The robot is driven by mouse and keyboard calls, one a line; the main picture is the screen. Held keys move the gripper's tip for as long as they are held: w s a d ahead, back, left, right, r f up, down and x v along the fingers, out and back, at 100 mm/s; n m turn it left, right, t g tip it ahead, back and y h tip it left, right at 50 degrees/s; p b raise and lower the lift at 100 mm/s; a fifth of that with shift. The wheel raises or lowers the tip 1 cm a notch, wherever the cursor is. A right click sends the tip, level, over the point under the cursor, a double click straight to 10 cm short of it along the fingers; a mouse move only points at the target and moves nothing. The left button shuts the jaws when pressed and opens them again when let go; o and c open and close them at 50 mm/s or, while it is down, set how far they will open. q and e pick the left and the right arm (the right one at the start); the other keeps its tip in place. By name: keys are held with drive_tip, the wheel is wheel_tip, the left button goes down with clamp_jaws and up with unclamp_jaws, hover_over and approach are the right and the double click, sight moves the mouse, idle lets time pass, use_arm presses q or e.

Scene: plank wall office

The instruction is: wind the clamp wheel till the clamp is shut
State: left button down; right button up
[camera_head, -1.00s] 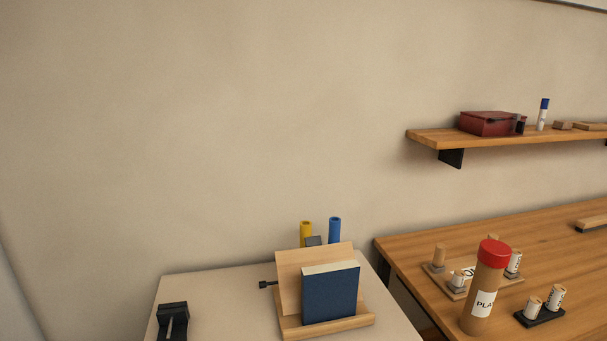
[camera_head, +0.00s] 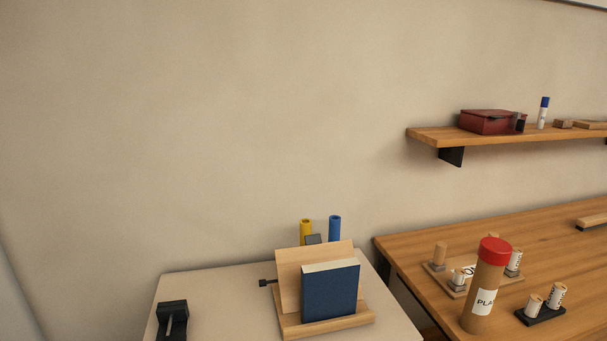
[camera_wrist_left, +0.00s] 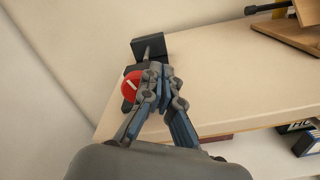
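The black clamp (camera_head: 172,318) is at the lower left of the head view, near the left edge of the pale table. A light screw rod shows in its middle; its lower part is cut off by the frame. In the left wrist view a black clamp jaw (camera_wrist_left: 148,46) stands at the table's end, with the red clamp wheel (camera_wrist_left: 131,86), marked with a white stroke, in front of it. My left gripper (camera_wrist_left: 161,72) is just right of the wheel and overlaps its edge. Its fingers are together, with nothing visible between them; contact with the wheel is unclear. My right gripper is not seen.
The pale table (camera_head: 225,300) also bears a wooden stand (camera_head: 288,328) with a blue book (camera_head: 330,293), and yellow (camera_head: 306,230) and blue (camera_head: 335,229) tubes. The table is clear between clamp and stand. A wooden desk (camera_head: 410,255) stands at right, with a red-capped tube (camera_head: 484,300).

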use_arm(q)
drive_tip(key=v, duration=0.6)
drive_tip(key=shift+d+r, duration=0.1)
drive_tip(key=shift+r, duration=0.1)
drive_tip(key=w+a+n, duration=0.2)
drive_tip(key=n, duration=0.1)
drive_tip(key=w+a+r+n+b, duration=0.1)
drive_tip(key=w+a+n, duration=0.1)
drive_tip(key=a+n, duration=0.1)
drive_tip(key=shift+w+r, duration=0.2)
drive_tip(key=shift+w, duration=0.15)
drive_tip(key=shift+w+a, duration=0.15)
drive_tip(key=shift+w, duration=0.05)
idle(0.5)
drive_tip(key=shift+f, duration=0.3)
idle(0.5)
